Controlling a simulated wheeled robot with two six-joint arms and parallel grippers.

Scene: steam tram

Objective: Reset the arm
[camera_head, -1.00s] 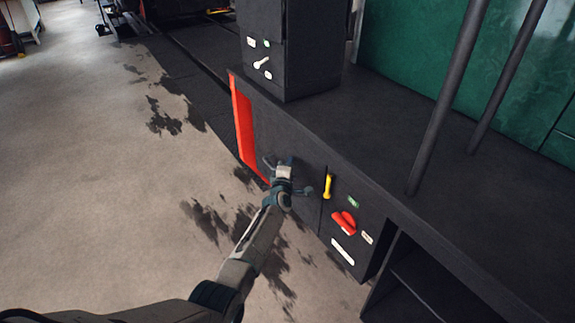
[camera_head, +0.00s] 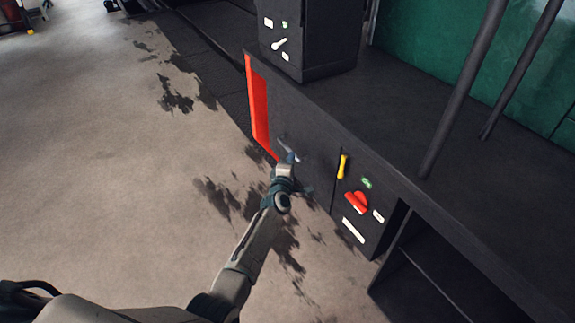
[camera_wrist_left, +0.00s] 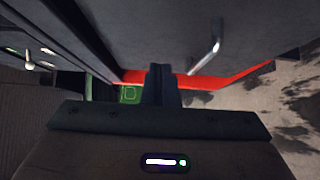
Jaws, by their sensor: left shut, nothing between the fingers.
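My left arm reaches up from the bottom left in the head view. Its gripper (camera_head: 291,156) is near the dark front panel (camera_head: 310,140) of the tram's low cabinet. In the left wrist view the fingers (camera_wrist_left: 160,85) are together with nothing between them. A metal handle (camera_wrist_left: 207,57) on a dark panel shows just ahead and right of the fingers, apart from them in that picture. My right gripper is not in view.
A red panel edge (camera_head: 258,105) lies left of the gripper. A yellow handle (camera_head: 343,166) and red knob (camera_head: 356,202) are on the cabinet to the right. A tall dark box (camera_head: 310,40) stands on top. Open stained floor (camera_head: 110,170) lies left.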

